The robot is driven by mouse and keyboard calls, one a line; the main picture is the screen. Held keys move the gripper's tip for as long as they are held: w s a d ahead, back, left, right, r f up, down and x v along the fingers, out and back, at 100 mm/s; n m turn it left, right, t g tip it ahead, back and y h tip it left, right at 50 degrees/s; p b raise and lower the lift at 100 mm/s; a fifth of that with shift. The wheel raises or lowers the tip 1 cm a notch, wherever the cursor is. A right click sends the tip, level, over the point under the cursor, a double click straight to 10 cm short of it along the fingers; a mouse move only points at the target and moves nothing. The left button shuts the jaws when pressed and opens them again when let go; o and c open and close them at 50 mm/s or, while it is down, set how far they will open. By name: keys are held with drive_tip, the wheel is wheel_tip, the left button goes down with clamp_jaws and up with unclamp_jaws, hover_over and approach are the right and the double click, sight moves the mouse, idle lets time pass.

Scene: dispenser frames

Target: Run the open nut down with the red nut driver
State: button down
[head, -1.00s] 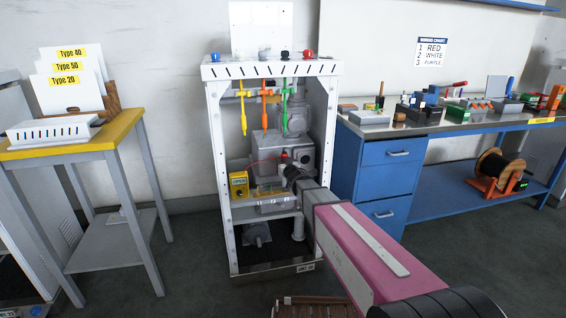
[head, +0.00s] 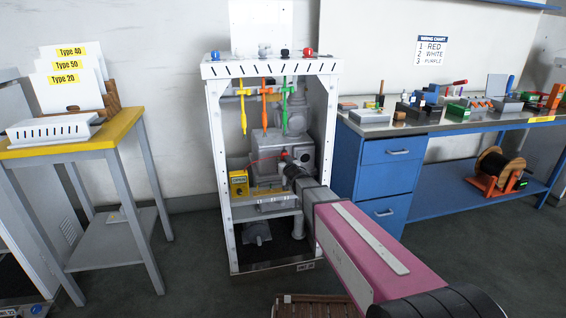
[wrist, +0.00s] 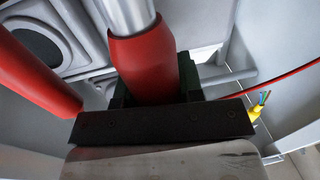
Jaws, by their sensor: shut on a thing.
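My gripper (wrist: 160,118) is shut on the red handle of the red nut driver (wrist: 148,68), seen in the wrist view. The driver's bright metal shaft rises out of the handle and leaves the top of the picture; its tip is out of view. In the head view my gripper (head: 288,170) reaches into the white dispenser frame (head: 222,180), in front of grey machinery (head: 268,140). I cannot make out the driver there. I cannot pick out the open nut in either view.
A second red bar (wrist: 38,75) lies close left of the held handle. A thin red line (wrist: 285,84) runs on the right, near a yellow piece with wire ends (wrist: 255,108). Yellow, orange (head: 266,105) and green tools hang above. A yellow meter (head: 239,183) stands left of my gripper.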

sight(283, 152)
drive_tip(key=shift+f, duration=0.35)
idle(1.1)
drive_tip(key=shift+r, duration=0.1)
idle(1.4)
drive_tip(key=shift+r, duration=2.5)
